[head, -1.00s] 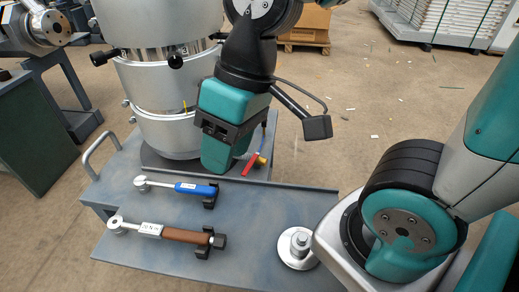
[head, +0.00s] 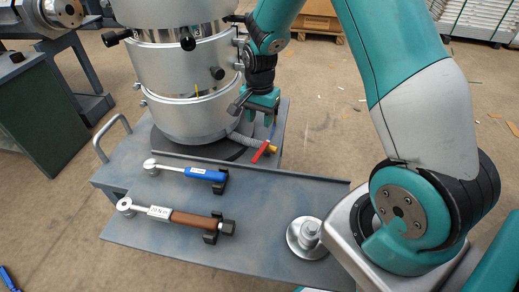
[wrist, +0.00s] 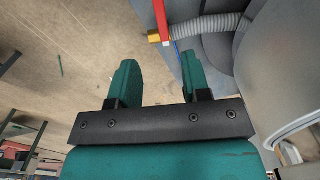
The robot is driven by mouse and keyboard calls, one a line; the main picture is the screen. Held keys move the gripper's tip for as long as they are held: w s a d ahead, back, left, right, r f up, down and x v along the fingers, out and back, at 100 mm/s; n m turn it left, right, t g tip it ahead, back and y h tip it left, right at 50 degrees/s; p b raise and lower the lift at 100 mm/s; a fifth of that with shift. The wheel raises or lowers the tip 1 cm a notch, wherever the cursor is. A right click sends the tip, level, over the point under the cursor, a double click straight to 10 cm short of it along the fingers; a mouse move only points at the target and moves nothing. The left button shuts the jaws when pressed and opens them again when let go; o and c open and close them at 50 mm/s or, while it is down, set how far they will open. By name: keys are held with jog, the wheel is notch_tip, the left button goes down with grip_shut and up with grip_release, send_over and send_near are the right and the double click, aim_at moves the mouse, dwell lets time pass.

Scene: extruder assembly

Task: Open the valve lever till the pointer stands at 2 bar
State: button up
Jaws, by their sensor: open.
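The red valve lever (head: 260,153) sits on a brass valve (head: 271,148) at the end of a grey hose, beside the foot of the silver cylinder. In the wrist view the red lever (wrist: 160,16) and brass fitting (wrist: 154,38) are at the top, beyond the fingertips. My gripper (head: 262,108) is above and behind the lever in the head view, apart from it. In the wrist view my gripper (wrist: 160,62) is open, with nothing between its fingers.
The silver cylinder (head: 190,72) stands close to the left of my gripper. A blue-handled wrench (head: 205,174) and a brown-handled wrench (head: 190,219) lie on the grey platform (head: 265,200). A round metal piece (head: 307,238) stands at its right. Open floor is to the right.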

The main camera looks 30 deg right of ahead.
aim_at(260, 152)
notch_tip(260, 152, down, 12)
jog(key=shift+f+b, duration=0.2)
jog(key=shift+b, duration=0.75)
jog(key=shift+c, duration=0.2)
grip_shut()
